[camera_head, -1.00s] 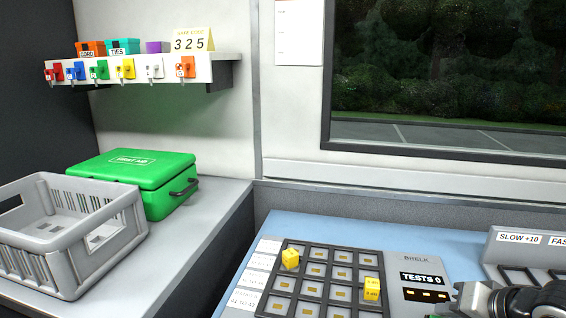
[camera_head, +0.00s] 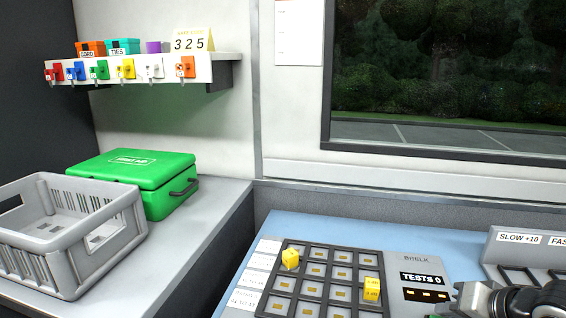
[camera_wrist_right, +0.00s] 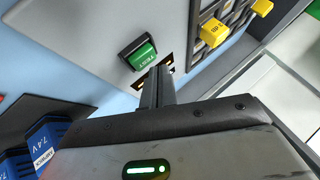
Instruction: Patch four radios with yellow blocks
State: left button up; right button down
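A patch grid (camera_head: 327,271) with a dark frame and several cells sits on a grey console (camera_head: 430,262). One yellow block (camera_head: 290,259) stands tilted in the grid's upper left. Another yellow block (camera_head: 372,289) stands at its right edge. Two yellow blocks also show in the right wrist view, one nearer (camera_wrist_right: 213,33) and one farther (camera_wrist_right: 262,7). My right gripper (camera_wrist_right: 160,80) has its fingers together and empty, beside a green TEST button (camera_wrist_right: 139,53). In the head view only part of this gripper shows at the lower right. My left gripper is out of view.
A display reads TESTS 0 (camera_head: 421,279). A grey rack labelled SLOW +10 (camera_head: 510,252) stands at the right. Blue 7.4V batteries (camera_wrist_right: 48,135) lie near my right gripper. A grey crate (camera_head: 105,245) and a green case (camera_head: 150,175) occupy the left counter.

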jog(key=shift+f, duration=0.15)
jog(key=shift+f+p, duration=0.15)
jog(key=shift+p, duration=0.15)
jog(key=shift+f, duration=0.15)
jog(key=shift+f, duration=0.25)
dwell(0.5)
jog(key=shift+r, duration=0.1)
jog(key=shift+r+p, duration=0.6)
jog(key=shift+p, duration=0.55)
